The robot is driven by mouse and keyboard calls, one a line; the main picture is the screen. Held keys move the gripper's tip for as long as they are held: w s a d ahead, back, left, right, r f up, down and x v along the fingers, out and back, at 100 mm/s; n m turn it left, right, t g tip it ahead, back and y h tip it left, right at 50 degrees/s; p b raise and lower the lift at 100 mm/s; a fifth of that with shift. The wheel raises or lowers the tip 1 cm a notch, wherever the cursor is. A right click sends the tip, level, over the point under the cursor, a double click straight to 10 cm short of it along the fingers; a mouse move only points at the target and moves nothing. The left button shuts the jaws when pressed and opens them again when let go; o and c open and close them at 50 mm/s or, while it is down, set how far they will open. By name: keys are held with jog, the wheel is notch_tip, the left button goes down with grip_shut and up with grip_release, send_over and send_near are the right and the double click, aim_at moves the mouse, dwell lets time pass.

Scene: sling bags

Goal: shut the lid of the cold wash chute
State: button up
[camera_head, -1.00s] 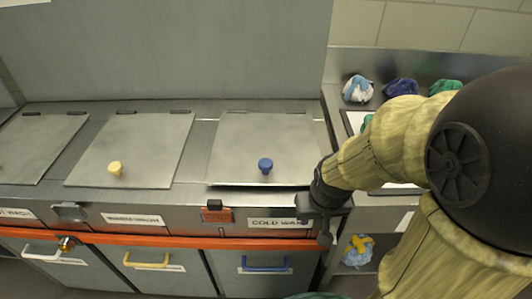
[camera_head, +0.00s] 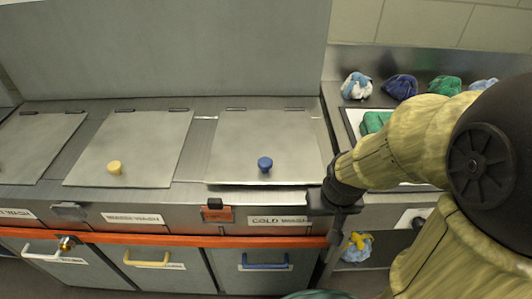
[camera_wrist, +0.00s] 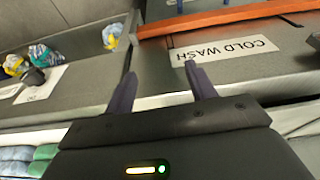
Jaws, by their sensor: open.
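The cold wash lid (camera_head: 263,140) is a grey metal plate with a blue knob (camera_head: 265,164), above the "COLD WASH" label (camera_head: 279,220). It lies down over its chute; a thin dark line shows under its front edge, and I cannot tell whether it sits fully flush. My gripper (camera_head: 325,219) is at the front right of this lid, apart from the knob. In the wrist view, my gripper (camera_wrist: 158,85) has its two dark fingers spread with nothing between them, near the cold wash label (camera_wrist: 224,51).
The warm wash lid (camera_head: 131,148) with a yellow knob lies to the left, also down. Bundled cloths (camera_head: 400,87) and a tray with a green bundle (camera_head: 377,122) are on the right counter.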

jog(key=w+p+v, duration=0.2)
jog(key=p+v, duration=0.6)
jog(key=w+r+p+v, duration=0.1)
jog(key=w+p+v, duration=0.1)
jog(key=p+v, duration=0.6)
notch_tip(320, 180, up, 8)
jog(key=n+g+p, duration=0.3)
jog(key=n+p, duration=0.1)
jog(key=p, duration=0.4)
send_over(265, 161)
notch_tip(265, 161, down, 17)
jog(key=shift+f+p, duration=0.25)
jog(key=shift+p, duration=0.25)
